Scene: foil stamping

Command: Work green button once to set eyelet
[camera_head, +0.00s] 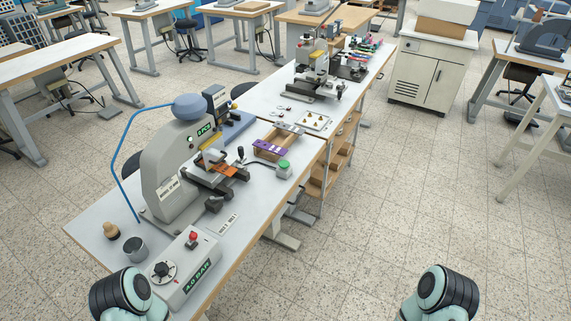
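The green button (283,164) sits on a small white housing near the right edge of the nearer table. A large grey press (172,165) with a blue dome stands to its left, and its small display reads what looks like "0 PCS". An orange-brown piece (226,170) lies on the press bed under the head. I cannot make out an eyelet. Parts of my two arms show at the bottom left and bottom right, over the floor and table corner. Neither gripper's fingers show, and nothing of mine is near the button.
A grey control box (185,268) with a red button, a dial and a "4.0 BAR" display stands at the near table end. A metal cup (135,249) is beside it. A wooden tray (268,141) holds a purple piece. A second machine (316,72) stands farther back.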

